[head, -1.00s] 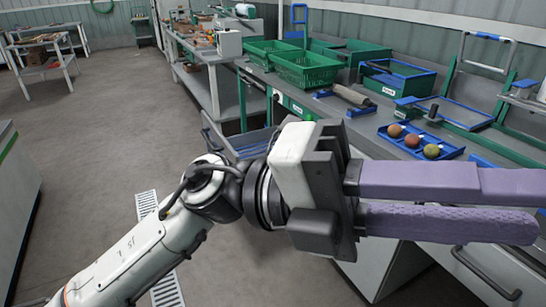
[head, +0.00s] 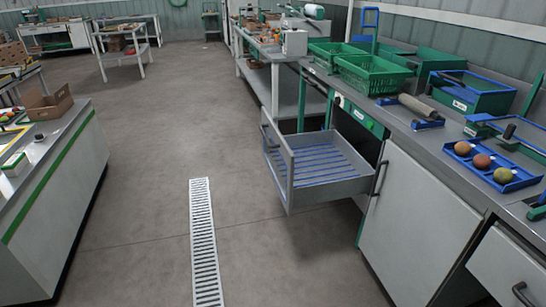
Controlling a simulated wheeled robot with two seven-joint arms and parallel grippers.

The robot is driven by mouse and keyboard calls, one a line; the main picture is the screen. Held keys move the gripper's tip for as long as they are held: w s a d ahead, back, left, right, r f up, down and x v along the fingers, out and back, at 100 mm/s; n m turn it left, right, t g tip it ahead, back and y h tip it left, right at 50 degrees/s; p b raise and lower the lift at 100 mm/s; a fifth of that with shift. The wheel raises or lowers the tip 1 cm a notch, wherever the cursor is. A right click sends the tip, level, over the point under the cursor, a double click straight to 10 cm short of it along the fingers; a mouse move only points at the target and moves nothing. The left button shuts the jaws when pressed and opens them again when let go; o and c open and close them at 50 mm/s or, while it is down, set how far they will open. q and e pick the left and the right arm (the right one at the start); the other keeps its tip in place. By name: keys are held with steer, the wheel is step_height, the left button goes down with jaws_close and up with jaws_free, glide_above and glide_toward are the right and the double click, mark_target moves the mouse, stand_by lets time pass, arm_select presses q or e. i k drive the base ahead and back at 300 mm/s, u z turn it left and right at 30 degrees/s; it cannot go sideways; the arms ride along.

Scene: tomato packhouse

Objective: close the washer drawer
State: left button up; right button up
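The washer drawer (head: 338,188) stands pulled out from the grey counter on the right in the head view. It has grey walls and a blue slatted floor, and it looks empty. A bar handle (head: 272,143) is on its front, facing left over the aisle. A small green panel (head: 363,118) is on the counter front above the drawer. Neither of my grippers shows in the head view now.
A cabinet door (head: 412,222) with a dark handle is right of the drawer. Green crates (head: 374,76) and a blue tray (head: 492,166) with three round fruits stand on the counter. The floor around the drain grate (head: 203,240) is clear. A white bench (head: 62,190) stands left.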

mark_target(305, 169)
steer(key=u, duration=0.45)
steer(key=i, duration=1.3)
steer(key=z, duration=0.85)
steer(key=i, duration=0.65)
steer(key=z, duration=0.75)
